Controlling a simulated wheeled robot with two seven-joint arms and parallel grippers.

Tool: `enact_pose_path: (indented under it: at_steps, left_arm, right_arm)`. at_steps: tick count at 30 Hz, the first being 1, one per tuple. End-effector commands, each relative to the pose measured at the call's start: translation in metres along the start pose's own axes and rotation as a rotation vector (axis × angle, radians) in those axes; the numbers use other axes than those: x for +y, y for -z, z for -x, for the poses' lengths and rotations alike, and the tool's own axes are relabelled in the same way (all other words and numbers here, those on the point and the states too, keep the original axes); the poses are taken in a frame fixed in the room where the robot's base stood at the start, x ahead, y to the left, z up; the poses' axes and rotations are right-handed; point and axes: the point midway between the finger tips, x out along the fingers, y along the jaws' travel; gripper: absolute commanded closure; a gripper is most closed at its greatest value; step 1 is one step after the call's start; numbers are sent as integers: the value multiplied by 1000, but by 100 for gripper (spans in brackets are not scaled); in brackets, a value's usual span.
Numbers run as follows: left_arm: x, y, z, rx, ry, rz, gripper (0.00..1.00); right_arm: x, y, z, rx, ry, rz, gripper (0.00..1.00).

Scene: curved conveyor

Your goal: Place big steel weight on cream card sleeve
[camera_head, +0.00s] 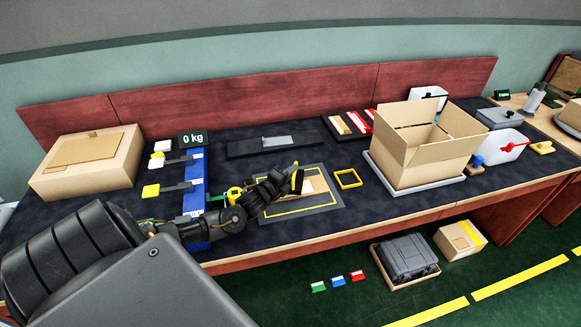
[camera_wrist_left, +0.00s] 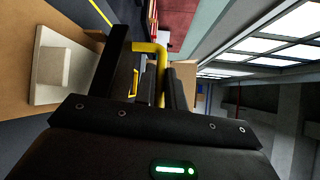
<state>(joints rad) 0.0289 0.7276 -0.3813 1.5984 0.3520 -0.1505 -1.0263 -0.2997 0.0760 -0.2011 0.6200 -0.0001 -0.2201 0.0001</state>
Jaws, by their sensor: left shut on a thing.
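My left gripper (camera_head: 291,180) is over the dark mat (camera_head: 327,205) with the yellow outline, near the middle of the bench. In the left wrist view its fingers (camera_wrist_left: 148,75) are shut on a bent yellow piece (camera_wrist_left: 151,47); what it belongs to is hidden. A cream and brown card piece (camera_head: 318,186), perhaps the cream card sleeve, lies on the mat just right of the fingers. In the left wrist view a pale flat piece with a cream block (camera_wrist_left: 53,67) shows left of the fingers. I cannot clearly make out the big steel weight. My right gripper is not in view.
A yellow square frame (camera_head: 348,179) lies right of the mat. An open carton (camera_head: 425,145) stands on a grey tray further right. A closed carton (camera_head: 88,165) and a blue strip (camera_head: 195,170) are at the left. A dark tray (camera_head: 240,148) lies behind.

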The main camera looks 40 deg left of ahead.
Motion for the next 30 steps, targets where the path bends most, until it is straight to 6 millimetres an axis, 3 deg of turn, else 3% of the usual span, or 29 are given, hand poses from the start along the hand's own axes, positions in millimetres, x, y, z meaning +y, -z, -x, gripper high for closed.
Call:
enact_pose_path:
  at_steps: [17,18,22,30]
  left_arm:
    - [5,0,-2,-2,10,1,100]
    - [8,2,-1,0,1,0,83]
    - [7,1,-1,0,2,0,67]
    - [5,1,0,0,2,0,67]
  right_arm:
    - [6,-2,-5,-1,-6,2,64]
    - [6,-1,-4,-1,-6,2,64]
    - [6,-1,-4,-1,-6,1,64]
    - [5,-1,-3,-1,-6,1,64]
